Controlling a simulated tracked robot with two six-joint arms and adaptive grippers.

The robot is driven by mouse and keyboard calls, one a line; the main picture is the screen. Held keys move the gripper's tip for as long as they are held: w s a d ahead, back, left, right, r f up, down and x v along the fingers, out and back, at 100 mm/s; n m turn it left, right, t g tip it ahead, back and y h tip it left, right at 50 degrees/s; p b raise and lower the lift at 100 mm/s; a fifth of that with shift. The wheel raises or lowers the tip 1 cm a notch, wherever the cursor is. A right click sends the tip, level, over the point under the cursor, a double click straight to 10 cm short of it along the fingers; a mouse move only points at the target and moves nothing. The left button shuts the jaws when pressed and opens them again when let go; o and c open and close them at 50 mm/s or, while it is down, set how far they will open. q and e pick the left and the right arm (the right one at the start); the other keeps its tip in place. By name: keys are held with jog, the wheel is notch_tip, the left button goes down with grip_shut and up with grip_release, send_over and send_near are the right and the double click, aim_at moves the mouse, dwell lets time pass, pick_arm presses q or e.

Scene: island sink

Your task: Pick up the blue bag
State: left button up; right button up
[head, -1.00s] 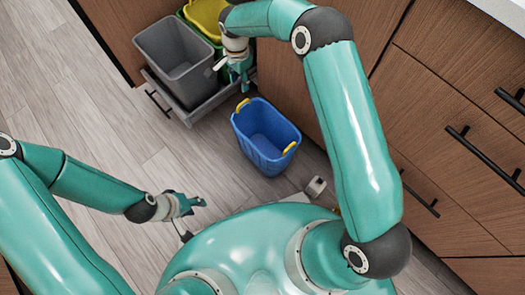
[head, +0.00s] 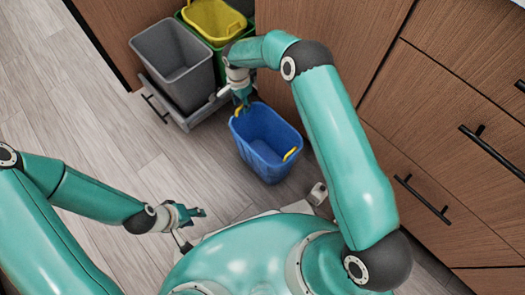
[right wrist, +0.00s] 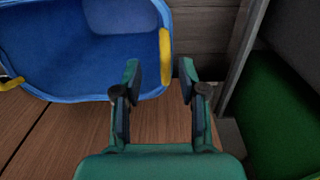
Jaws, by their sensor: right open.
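The blue bag looks like an open blue bin (head: 263,150) with yellow handles, standing upright on the floor in the head view. It also shows at the upper left of the right wrist view (right wrist: 90,50), with one yellow handle (right wrist: 166,58) near the fingers. My right gripper (head: 243,98) is above the bin's far-left rim, close to that handle.
A pulled-out drawer (head: 190,122) holds a grey bin (head: 172,60) and a green bin, with a yellow bin (head: 215,20) on top of the green one. Wooden cabinets (head: 440,110) with black handles stand at right. The floor at left is clear.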

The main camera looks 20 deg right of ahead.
jog(key=f, duration=0.1)
jog(key=f+b, duration=0.1)
jog(key=f, duration=0.2)
jog(key=shift+w+d+f+b, duration=0.15)
jog(key=shift+w+f+b, duration=0.1)
jog(key=shift+f+b, duration=0.15)
jog(key=shift+r, duration=0.1)
jog(key=shift+c, duration=0.4)
grip_shut()
